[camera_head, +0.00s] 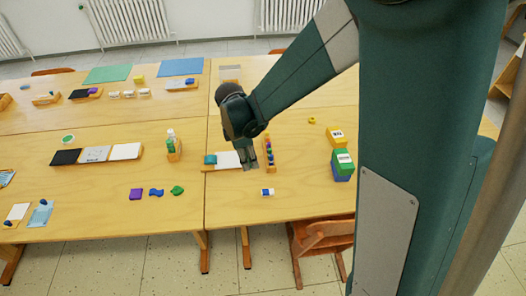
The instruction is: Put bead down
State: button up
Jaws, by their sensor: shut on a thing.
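My gripper (250,165) is above the right-hand table, fingers pointing down. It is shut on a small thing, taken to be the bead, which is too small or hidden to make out. Right beside the fingers, on their right, a narrow wooden holder (271,169) carries a row of small coloured pieces, blue, green and dark red among them. A pale tray (222,166) with a teal block (210,159) lies just left of the fingers and is partly hidden by the gripper.
A small blue and white block (267,192) lies nearer the front edge. A yellow ring-like piece (311,120) lies farther back. A bottle in a wooden stand (173,145) is at the left. Bare tabletop (230,205) shows in front.

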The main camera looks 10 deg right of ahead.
jog(key=w+d+r+p, duration=0.3)
jog(key=w+d, duration=0.6)
jog(key=d, duration=0.4)
jog(key=w+d+r+p, duration=0.35)
jog(key=w+d, duration=0.55)
jog(key=d, duration=0.5)
jog(key=w+d+r+p, duration=0.1)
jog(key=d+r+p, duration=0.1)
jog(key=d, duration=1.6)
jog(key=w+d+r+m+p, duration=0.1)
jog(key=d+r+p, duration=0.2)
jog(key=d, duration=1.6)
jog(key=shift+r, duration=0.4)
jog(key=shift+f, duration=0.1)
jog(key=shift+f, duration=3.05)
